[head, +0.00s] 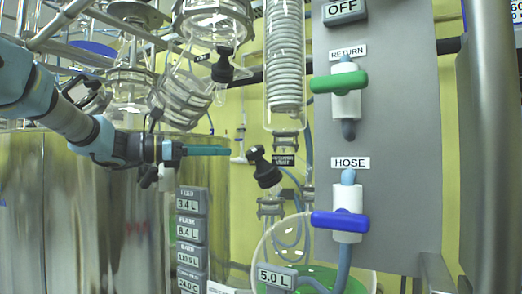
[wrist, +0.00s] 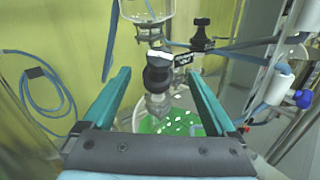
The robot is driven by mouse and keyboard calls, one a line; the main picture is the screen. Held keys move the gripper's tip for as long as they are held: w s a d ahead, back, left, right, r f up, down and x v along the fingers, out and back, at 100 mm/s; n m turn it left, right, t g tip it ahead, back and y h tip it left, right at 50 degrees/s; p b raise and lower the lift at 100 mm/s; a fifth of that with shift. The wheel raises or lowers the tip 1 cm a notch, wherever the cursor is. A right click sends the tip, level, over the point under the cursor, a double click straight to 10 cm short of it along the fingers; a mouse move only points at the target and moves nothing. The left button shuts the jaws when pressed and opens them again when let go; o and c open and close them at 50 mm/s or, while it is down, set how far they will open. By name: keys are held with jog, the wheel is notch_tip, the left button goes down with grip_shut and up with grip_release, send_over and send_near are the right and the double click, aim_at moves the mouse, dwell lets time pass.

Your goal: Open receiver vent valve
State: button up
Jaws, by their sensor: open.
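A black valve knob (head: 265,172) with a pale tip sits above the round glass receiver (head: 262,250), beside a small dark label (head: 284,160) too small to read surely. In the wrist view the black knob (wrist: 158,73) shows ahead, between the lines of my two teal fingers. My gripper (head: 228,150) is open and empty, level, and points right toward the knob. In the head view a gap shows between the fingertips and the knob. The wrist view also shows the gripper (wrist: 156,75). I cannot tell the valve's exact setting.
A grey panel (head: 400,150) on the right carries a green-handled RETURN valve (head: 338,82) and a blue-handled HOSE valve (head: 340,221). A coiled glass condenser (head: 284,70) hangs above the knob. A second black knob (wrist: 201,36) is close behind. A steel vessel (head: 90,220) stands below my arm.

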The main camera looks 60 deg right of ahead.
aim_at(249, 152)
jog(key=p+x, duration=0.3)
jog(key=x, duration=0.7)
jog(key=shift+p, duration=0.3)
jog(key=shift+c, duration=0.4)
jog(key=c, duration=1.3)
jog(key=shift+a+f+n+t+h+b, duration=0.1)
jog(key=shift+f+n+t+h+b, duration=0.2)
jog(key=shift+b, duration=0.7)
